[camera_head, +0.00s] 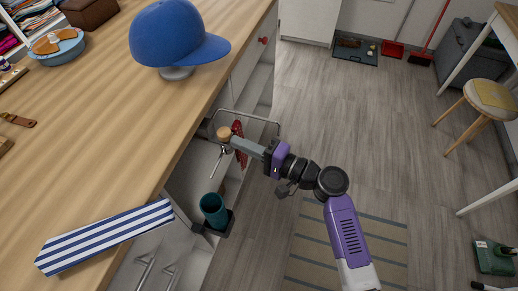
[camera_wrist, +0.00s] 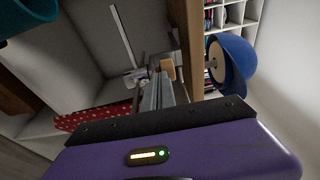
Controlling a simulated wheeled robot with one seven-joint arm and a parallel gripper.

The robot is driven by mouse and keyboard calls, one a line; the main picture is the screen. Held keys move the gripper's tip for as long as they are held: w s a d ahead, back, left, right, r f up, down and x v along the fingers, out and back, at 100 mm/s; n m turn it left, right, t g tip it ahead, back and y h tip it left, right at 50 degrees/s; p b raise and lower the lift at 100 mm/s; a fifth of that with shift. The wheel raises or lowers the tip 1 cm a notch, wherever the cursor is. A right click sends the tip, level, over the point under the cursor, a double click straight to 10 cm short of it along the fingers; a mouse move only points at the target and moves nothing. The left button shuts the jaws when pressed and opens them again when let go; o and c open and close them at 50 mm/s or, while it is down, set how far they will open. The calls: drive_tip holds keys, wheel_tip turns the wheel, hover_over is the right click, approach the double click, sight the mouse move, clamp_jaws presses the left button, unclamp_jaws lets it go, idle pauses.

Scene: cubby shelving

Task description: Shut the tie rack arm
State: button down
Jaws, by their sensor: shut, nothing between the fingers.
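The tie rack arm (camera_head: 217,163) shows as a thin metal rod at the cabinet side below the counter edge, with a round wooden knob (camera_head: 224,133) near its upper end. The knob also shows in the wrist view (camera_wrist: 168,70), just past the fingertips. My gripper (camera_head: 234,141) is shut and empty, its fingertips right beside the knob. I cannot tell whether they touch it. In the wrist view, my gripper's fingers (camera_wrist: 158,88) point towards the rack's metal fittings (camera_wrist: 136,78). The rack's mount is partly hidden.
A red dotted cloth (camera_head: 238,129) hangs by a wire rail (camera_head: 246,116) behind my fingers. A teal cup (camera_head: 213,210) sits in a holder nearer. The wooden counter (camera_head: 110,140) bears a blue cap (camera_head: 175,35) and a striped tie (camera_head: 105,237). Open floor (camera_head: 330,130) lies right.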

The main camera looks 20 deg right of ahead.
drive_tip(key=s+a+b+x, duration=0.1)
drive_tip(key=b+x, duration=0.2)
drive_tip(key=x, duration=0.7)
drive_tip(key=s+a+b+x, duration=0.1)
drive_tip(key=a+b+x, duration=0.1)
drive_tip(key=x, duration=0.8)
drive_tip(key=shift+s+r+b, duration=0.2)
drive_tip(key=shift+s+b, duration=0.05)
drive_tip(key=shift+b, duration=0.15)
